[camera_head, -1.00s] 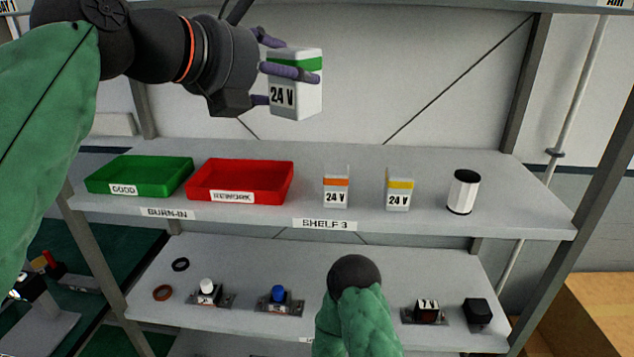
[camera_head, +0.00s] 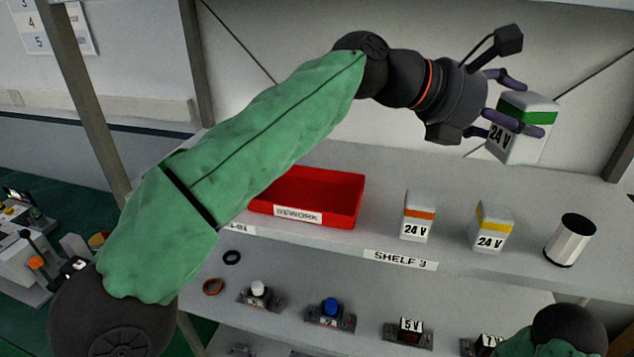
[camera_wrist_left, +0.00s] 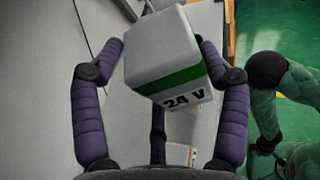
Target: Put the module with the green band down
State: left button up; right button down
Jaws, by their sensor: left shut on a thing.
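The module with the green band (camera_head: 522,130) is a white box marked 24 V. My left gripper (camera_head: 513,112) is shut on it and holds it tilted in the air, above the right part of the upper shelf (camera_head: 375,240). In the left wrist view the module (camera_wrist_left: 168,50) sits between the purple fingers of the left gripper (camera_wrist_left: 160,75). My right arm shows only as a dark, rounded part with green cloth at the bottom right of the head view; its gripper is out of view.
On the upper shelf stand a red REWORK tray (camera_head: 345,205), an orange-banded module (camera_head: 418,215), a yellow-banded module (camera_head: 491,227) and a white cylinder with dark ends (camera_head: 570,240). My left arm hides the tray's left side. The lower shelf (camera_head: 285,275) holds rings and several small mounted parts.

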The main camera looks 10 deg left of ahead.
pick_arm(q)
jog(key=s+a+f+p, duration=0.1)
jog(key=a+f+p, duration=0.3)
jog(key=a+p, duration=0.65)
jog(key=s+a+f+p, duration=0.1)
jog(key=a+f+p, duration=0.45)
jog(key=a, duration=1.05)
jog(key=w+a+f, duration=0.1)
jog(key=w+f, duration=0.2)
jog(key=w, duration=0.1)
jog(key=w+a+f+p, duration=0.1)
jog(key=w+a+f, duration=0.1)
jog(key=w+f, duration=0.1)
jog(key=w+a+f+p, duration=0.1)
jog(key=w+f, duration=0.1)
jog(key=w, duration=0.3)
jog(key=shift+w+a+f, duration=0.2)
jog(key=shift+w+f, duration=0.15)
jog(key=shift+f, duration=0.05)
jog(key=shift+w+f, duration=0.2)
jog(key=shift+f, duration=0.2)
notch_tip(320, 180, down, 3)
jog(key=shift+a+r+p, duration=0.1)
jog(key=shift+p, duration=0.25)
